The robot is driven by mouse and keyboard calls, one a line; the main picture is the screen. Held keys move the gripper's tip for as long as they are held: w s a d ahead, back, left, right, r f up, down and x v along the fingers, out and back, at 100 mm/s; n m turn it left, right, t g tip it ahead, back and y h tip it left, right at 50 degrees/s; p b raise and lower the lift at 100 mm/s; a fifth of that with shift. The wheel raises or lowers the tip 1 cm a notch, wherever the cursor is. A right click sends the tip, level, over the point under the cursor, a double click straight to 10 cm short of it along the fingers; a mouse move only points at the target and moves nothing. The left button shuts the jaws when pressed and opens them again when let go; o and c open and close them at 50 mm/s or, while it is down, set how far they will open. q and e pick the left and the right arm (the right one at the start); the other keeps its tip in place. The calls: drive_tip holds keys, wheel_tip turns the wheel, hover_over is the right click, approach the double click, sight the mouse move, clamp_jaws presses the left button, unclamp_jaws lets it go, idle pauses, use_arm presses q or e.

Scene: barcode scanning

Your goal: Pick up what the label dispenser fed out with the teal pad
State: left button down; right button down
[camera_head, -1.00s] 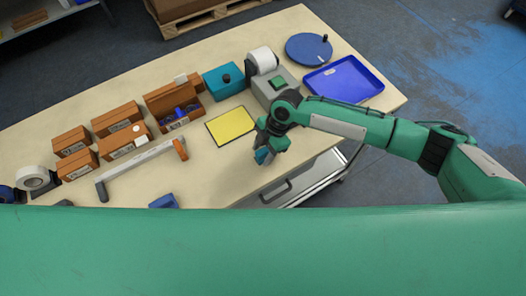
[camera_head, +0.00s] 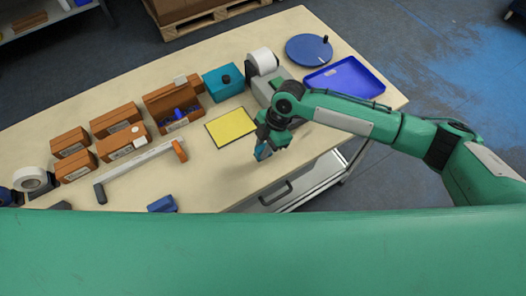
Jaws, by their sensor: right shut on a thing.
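The label dispenser (camera_head: 258,88) is a grey box with a white roll (camera_head: 263,60) on top, at the back right of the table. My right arm covers part of its front, and I cannot make out a fed-out label. My right gripper (camera_head: 262,150) is shut on a small blue-teal thing, which looks like the teal pad (camera_head: 261,154). It holds this in front of the dispenser, just right of the yellow mat. The gap to the table is hard to judge. My left gripper is not in view.
A yellow mat (camera_head: 231,127), a teal box with a black knob (camera_head: 221,85), a blue tray (camera_head: 344,85) and a blue disc (camera_head: 309,48) surround the dispenser. Orange boxes (camera_head: 118,121) and a long bar (camera_head: 140,164) lie left.

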sight(263, 147)
wheel_tip(263, 147, up, 17)
drive_tip(key=b, duration=0.4)
drive_tip(key=shift+f, duration=0.15)
drive_tip(key=c, duration=1.8)
unclamp_jaws()
clamp_jaws()
